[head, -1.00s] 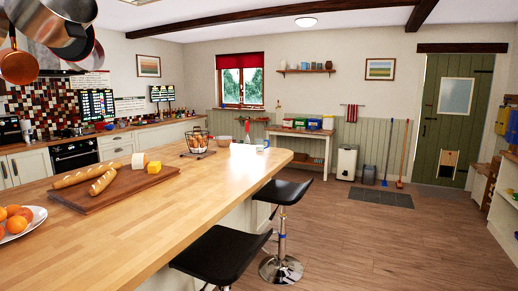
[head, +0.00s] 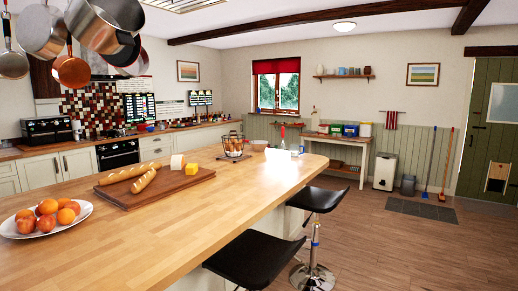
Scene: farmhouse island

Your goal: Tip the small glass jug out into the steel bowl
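I cannot make out the small glass jug or the steel bowl for certain. At the far end of the wooden island (head: 190,235) a small pale bowl (head: 258,146) stands, too small to tell its material. A bottle-like white and red thing (head: 283,143) stands just right of it. Neither of my grippers is in the head view.
On the island are a plate of fruit (head: 82,213), a board with bread and cheese (head: 190,184), and a wire basket (head: 234,146). Two black stools (head: 258,258) (head: 320,198) stand along its right side. Pans (head: 104,20) hang above.

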